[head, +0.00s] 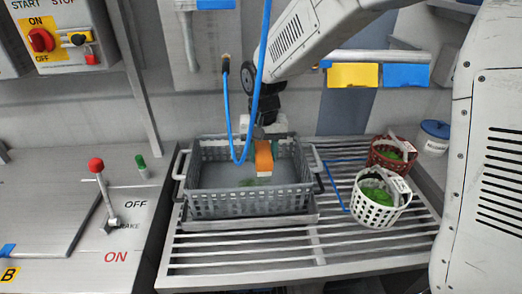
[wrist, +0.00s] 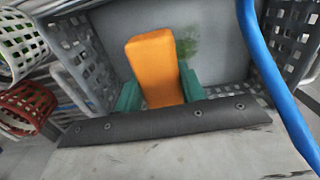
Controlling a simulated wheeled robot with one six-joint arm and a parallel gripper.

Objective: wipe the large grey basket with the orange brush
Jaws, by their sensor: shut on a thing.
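The large grey basket (head: 250,203) stands on the slatted rack, with perforated walls and a handle at each end. Its wall also shows in the wrist view (wrist: 82,50). A green smudge lies on its grey floor. The orange brush (head: 264,158) is inside the basket's outline, with a pale lower end. In the wrist view the brush (wrist: 156,68) sits between the green fingers of my gripper (wrist: 158,92), which is shut on it. I cannot tell whether the brush touches the basket floor.
A white basket (head: 372,213) and a red-brown basket (head: 381,160), both holding greens, stand on the slatted rack (head: 290,258) to the right. A blue hose (head: 229,110) hangs down into the grey basket's area. A lever panel (head: 108,215) is at left.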

